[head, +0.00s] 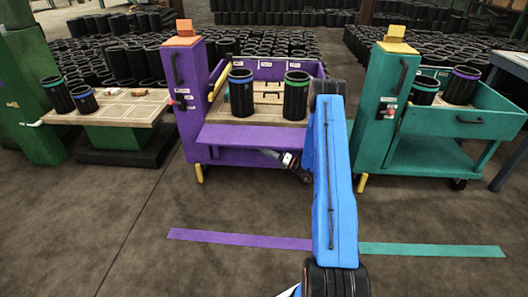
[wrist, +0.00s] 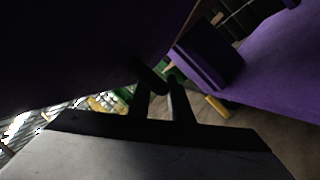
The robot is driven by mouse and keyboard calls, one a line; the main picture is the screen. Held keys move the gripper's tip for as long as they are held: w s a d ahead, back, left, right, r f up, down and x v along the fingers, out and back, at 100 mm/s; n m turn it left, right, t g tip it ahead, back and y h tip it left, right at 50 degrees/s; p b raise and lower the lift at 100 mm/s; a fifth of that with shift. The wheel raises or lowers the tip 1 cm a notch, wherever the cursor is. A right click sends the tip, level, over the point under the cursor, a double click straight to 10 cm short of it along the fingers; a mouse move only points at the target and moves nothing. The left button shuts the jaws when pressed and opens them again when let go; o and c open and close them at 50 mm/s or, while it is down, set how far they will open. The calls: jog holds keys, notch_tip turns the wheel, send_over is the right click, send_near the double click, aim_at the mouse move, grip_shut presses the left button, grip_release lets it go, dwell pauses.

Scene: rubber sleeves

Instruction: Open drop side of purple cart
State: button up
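The purple cart (head: 188,88) stands in the middle of the head view. Its front drop side (head: 250,137) is tilted outward and down, leaving the cart's front open. My gripper (head: 292,161) is just below the right part of this panel, partly hidden by my blue arm. In the wrist view my gripper's two dark fingers (wrist: 161,98) reach up to a dark rounded bar (wrist: 150,78) under a shadowed surface. The picture is too dark to tell whether they close on the bar. The panel's handle is hidden in the head view.
Two black sleeves stand in the purple cart, one blue-banded (head: 241,93) and one green-banded (head: 295,96). A teal cart (head: 376,110) stands at right, a wooden table (head: 105,108) at left. Purple (head: 235,240) and teal (head: 435,250) strips mark the open floor in front.

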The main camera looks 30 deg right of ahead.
aim_at(264, 147)
grip_shut()
jog(key=shift+s+a+r, duration=0.1)
jog(key=shift+s+r, duration=0.1)
jog(key=shift+r, duration=0.55)
jog(key=shift+s+a+r+m+h, duration=0.15)
jog(key=shift+r+m+h, duration=0.15)
jog(key=shift+r+m, duration=0.45)
jog(key=shift+o, duration=0.9)
grip_release()
jog(key=v, duration=1.7)
jog(key=shift+d, duration=0.25)
jog(key=shift+s+f, duration=0.15)
